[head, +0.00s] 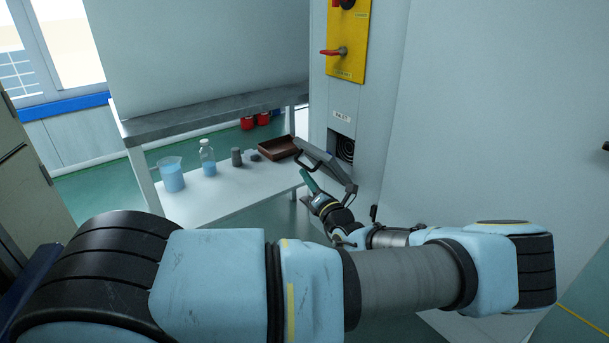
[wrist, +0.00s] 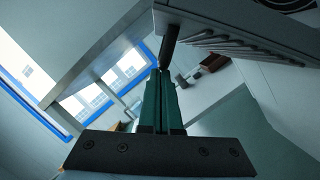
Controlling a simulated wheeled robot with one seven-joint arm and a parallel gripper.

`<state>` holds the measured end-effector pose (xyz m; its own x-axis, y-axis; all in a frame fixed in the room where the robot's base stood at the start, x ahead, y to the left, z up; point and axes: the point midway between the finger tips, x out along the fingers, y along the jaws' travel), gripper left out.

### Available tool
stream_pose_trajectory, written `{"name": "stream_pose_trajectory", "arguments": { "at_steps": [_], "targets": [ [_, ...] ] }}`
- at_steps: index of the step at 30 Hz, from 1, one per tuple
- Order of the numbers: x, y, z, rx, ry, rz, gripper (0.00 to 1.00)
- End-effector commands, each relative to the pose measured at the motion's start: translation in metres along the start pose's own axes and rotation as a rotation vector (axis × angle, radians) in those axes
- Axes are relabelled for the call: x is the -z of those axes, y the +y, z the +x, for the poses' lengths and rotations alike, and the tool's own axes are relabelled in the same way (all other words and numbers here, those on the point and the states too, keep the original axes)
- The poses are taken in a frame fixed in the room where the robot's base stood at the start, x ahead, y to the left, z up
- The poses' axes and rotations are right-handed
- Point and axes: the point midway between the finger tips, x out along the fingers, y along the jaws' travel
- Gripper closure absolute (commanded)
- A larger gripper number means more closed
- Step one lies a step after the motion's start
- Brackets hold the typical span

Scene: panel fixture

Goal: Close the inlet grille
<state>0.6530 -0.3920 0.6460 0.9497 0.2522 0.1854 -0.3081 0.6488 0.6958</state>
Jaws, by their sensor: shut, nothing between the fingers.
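The inlet grille (head: 328,167) is a grey framed flap standing open, tilted out from the wall panel below the "INLET" label. Behind it a dark square opening with a round coil-like part (head: 345,148) is partly uncovered. In the wrist view the grille (wrist: 245,32) shows its slats at upper right, with a dark tab (wrist: 170,46) at its edge. My gripper (head: 304,173) has green fingers, shut and empty, on the outer left side of the grille. In the wrist view the fingertips (wrist: 163,72) are close to the dark tab; I cannot tell whether they touch.
A yellow switch plate (head: 348,45) with a red handle is above the inlet. To the left, a white shelf (head: 225,203) holds a beaker (head: 172,175), a bottle (head: 208,158), small grey items and a brown tray (head: 279,147). Red objects (head: 248,123) stand behind it.

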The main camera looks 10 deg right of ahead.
Motion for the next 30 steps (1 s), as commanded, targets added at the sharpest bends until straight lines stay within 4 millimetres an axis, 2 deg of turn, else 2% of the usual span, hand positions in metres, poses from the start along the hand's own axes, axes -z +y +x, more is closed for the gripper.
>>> {"name": "stream_pose_trajectory", "arguments": {
  "at_steps": [1, 9, 30],
  "targets": [
    [-0.009, 0.005, 0.002, 0.007, -0.001, 0.022, 1.00],
    [-0.029, 0.009, 0.008, 0.042, 0.000, 0.151, 1.00],
    [-0.078, 0.009, 0.021, 0.129, 0.000, 0.477, 1.00]
  ]
}}
